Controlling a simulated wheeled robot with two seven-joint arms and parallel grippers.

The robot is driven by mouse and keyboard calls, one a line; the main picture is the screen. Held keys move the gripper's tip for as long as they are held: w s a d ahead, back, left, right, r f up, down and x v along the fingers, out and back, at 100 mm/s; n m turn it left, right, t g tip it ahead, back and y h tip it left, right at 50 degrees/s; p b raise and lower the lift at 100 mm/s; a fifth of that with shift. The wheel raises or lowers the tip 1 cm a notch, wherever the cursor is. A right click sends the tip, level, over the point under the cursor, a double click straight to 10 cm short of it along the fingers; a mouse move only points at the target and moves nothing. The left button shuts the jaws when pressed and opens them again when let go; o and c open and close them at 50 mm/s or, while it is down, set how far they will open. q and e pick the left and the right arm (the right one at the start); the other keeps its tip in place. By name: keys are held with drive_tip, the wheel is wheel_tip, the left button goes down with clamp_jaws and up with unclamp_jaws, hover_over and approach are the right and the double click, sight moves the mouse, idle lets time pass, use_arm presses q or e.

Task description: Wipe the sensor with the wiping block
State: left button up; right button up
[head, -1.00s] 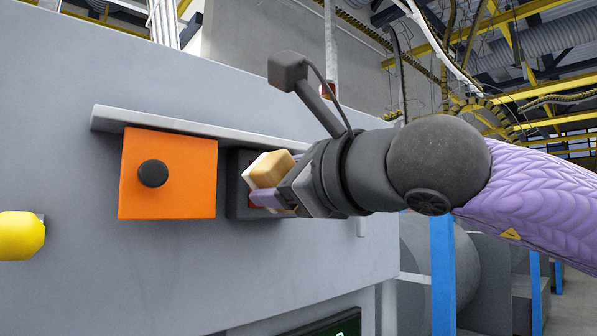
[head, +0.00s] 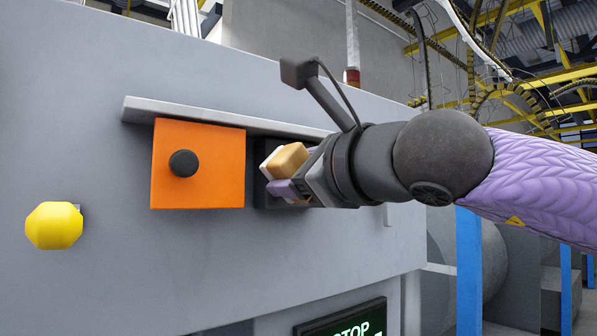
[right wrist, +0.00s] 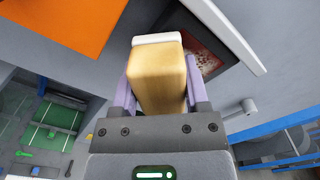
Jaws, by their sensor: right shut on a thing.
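The wiping block (head: 289,159) is a tan wooden block with a white pad on its far end. My right gripper (head: 288,178) is shut on it, with purple fingers on both sides; the block also shows in the right wrist view (right wrist: 158,80). The sensor (right wrist: 203,53) is a dark-framed pane with reddish-brown smears, partly hidden behind the block and a finger. In the head view only part of its dark housing (head: 262,196) shows, beside the orange panel. The pad is at the sensor's front; I cannot tell whether it touches. My left gripper is not in view.
The orange panel (head: 222,175) with a black knob (head: 183,163) sits left of the sensor. A grey ledge (head: 180,110) juts out above both. A yellow knob (head: 54,226) sticks out at the left. A green-lettered STOP screen (head: 350,322) is below.

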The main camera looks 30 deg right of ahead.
drive_tip(key=shift+w, duration=0.75)
